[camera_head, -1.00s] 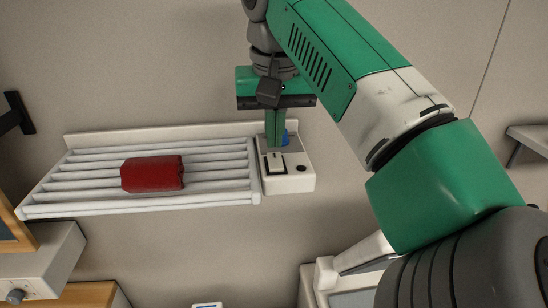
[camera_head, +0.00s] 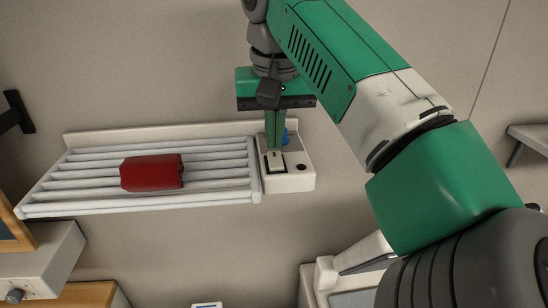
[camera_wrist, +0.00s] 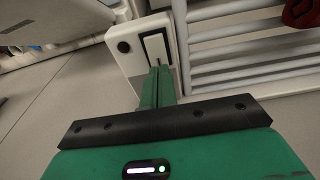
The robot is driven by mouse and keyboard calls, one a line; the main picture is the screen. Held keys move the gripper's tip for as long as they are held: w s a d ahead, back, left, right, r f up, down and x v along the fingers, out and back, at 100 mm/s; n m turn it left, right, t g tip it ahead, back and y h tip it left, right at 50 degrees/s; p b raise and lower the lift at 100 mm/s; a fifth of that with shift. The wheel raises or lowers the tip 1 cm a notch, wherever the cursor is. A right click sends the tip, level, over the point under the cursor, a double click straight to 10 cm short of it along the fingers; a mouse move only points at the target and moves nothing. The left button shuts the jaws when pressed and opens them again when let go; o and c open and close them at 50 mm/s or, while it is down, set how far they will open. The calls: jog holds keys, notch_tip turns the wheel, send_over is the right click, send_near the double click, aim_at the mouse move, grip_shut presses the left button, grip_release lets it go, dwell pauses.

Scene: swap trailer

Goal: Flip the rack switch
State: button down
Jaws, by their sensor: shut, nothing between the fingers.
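The rack switch is a white rocker in a black frame (camera_head: 275,164), set in a white box at the right end of a wall rack. It also shows in the wrist view (camera_wrist: 155,48). My gripper (camera_head: 274,147) points down with its green fingers together and empty. Its tips are right at the rocker's end in both views, and the wrist view shows them there (camera_wrist: 158,70). They seem to touch it, though the exact contact is hard to tell. A round dark button or lamp (camera_head: 300,167) sits beside the rocker.
The white slatted rack (camera_head: 215,184) carries a red folded or block-like item (camera_head: 152,173). A grey box with a knob (camera_head: 45,262) stands at lower left. The wall around the switch box's right side is clear.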

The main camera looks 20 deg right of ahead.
aim_at(275, 155)
jog(key=shift+f+b, duration=0.55)
jog(key=shift+f, duration=0.25)
notch_tip(275, 155, up, 3)
jog(key=p, duration=0.3)
jog(key=shift+f, duration=0.1)
jog(key=shift+r, duration=2.15)
